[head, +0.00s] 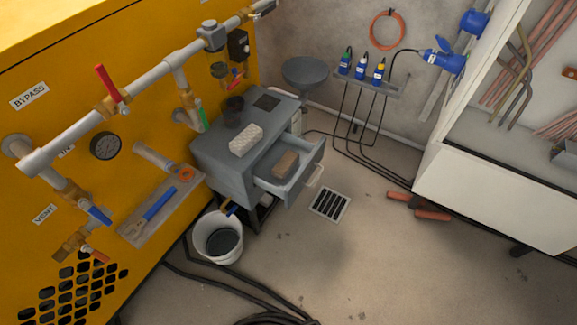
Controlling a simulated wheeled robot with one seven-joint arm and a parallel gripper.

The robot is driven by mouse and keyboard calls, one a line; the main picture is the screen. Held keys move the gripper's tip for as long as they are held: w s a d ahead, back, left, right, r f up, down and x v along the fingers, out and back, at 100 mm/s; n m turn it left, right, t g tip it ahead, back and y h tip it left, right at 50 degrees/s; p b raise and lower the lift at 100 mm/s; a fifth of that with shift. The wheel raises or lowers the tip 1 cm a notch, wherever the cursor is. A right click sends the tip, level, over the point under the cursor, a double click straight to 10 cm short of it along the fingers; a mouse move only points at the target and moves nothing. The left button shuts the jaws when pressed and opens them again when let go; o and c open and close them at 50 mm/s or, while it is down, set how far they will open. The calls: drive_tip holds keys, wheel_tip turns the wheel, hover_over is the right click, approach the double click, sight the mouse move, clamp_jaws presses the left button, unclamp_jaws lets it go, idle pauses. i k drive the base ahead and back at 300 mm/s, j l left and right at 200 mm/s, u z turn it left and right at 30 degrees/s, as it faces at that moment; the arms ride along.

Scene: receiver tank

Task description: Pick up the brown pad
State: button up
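The brown pad (285,164) is a small block lying inside the open drawer (311,168) of a grey cabinet (205,150). The drawer is pulled out toward the lower right, and the pad's top is in plain sight. Its lower part is partly hidden by the drawer's walls. My gripper is not in this view.
A pale patterned block (246,140) and a dark cup (233,111) stand on the cabinet top. A white bucket (218,238) stands below its front left. A yellow machine with pipes (110,115) fills the left. Floor (350,270) lies clear around the drain grate (330,204).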

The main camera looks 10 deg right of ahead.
sight(281, 171)
drive_tip(key=i+l+u, duration=0.1)
drive_tip(key=u, duration=1.7)
drive_tip(key=i+l, duration=0.1)
drive_tip(key=l, duration=1.05)
drive_tip(key=l+u, duration=0.15)
drive_tip(key=l, duration=1.05)
drive_tip(key=i, duration=0.05)
